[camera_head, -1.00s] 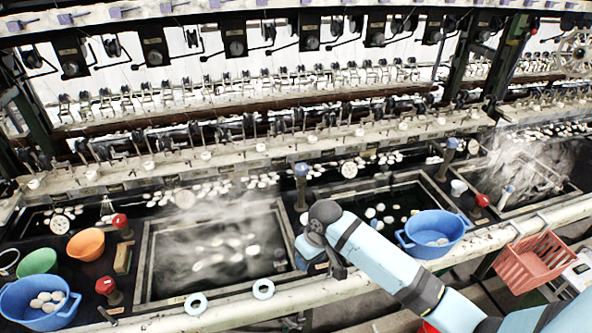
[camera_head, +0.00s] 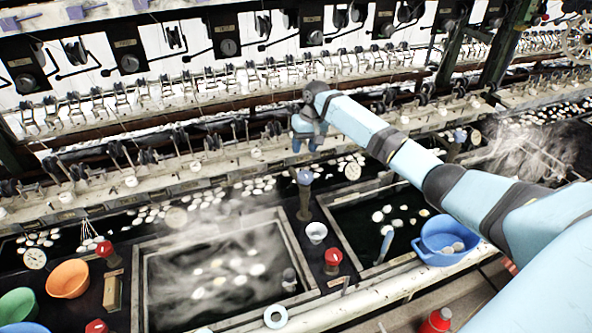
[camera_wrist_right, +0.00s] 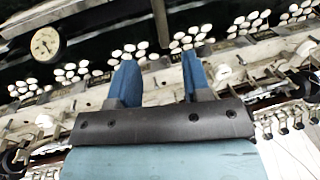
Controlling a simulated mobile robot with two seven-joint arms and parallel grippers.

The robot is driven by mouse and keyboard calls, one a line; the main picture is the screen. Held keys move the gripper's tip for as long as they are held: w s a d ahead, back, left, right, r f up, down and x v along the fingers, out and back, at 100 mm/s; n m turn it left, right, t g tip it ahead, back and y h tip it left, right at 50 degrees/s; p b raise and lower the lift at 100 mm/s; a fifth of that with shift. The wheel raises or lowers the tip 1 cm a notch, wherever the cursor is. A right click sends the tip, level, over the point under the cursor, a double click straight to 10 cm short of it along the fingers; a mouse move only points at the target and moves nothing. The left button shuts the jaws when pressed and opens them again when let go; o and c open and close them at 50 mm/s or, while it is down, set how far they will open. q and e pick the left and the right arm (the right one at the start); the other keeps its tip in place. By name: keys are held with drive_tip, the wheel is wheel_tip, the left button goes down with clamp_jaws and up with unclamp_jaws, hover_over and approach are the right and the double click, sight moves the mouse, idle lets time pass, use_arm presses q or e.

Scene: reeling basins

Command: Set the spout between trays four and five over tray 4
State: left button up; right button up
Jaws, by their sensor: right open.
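Between the steaming basin (camera_head: 215,318) and the basin to its right (camera_head: 330,212) stands a dark upright post with a grey-blue cap (camera_head: 304,178), probably the spout. A similar capped post (camera_head: 458,137) stands farther right. I cannot read any tray numbers, so I cannot tell which basin is tray 4. My right gripper (camera_head: 306,148) is open and empty above the back ledge, behind and above the nearer post. In the right wrist view its two blue fingers (camera_wrist_right: 159,62) are apart with nothing between them. A dark post (camera_wrist_right: 160,22) shows beyond them. My left gripper is not in view.
A white cup (camera_head: 316,232) and a red-knobbed valve (camera_head: 333,258) stand between the basins. A blue bowl (camera_head: 440,247) sits on the right basin's near edge. A round gauge (camera_head: 352,172) is at the back. Threading hardware lines the ledge behind my gripper.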

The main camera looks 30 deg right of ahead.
drive_tip(key=f, duration=0.3)
drive_tip(key=a+f, duration=0.1)
drive_tip(key=f, duration=0.3)
drive_tip(key=w+a+f+p, duration=0.1)
drive_tip(key=f, duration=0.2)
drive_tip(key=shift+f, duration=0.35)
clamp_jaws()
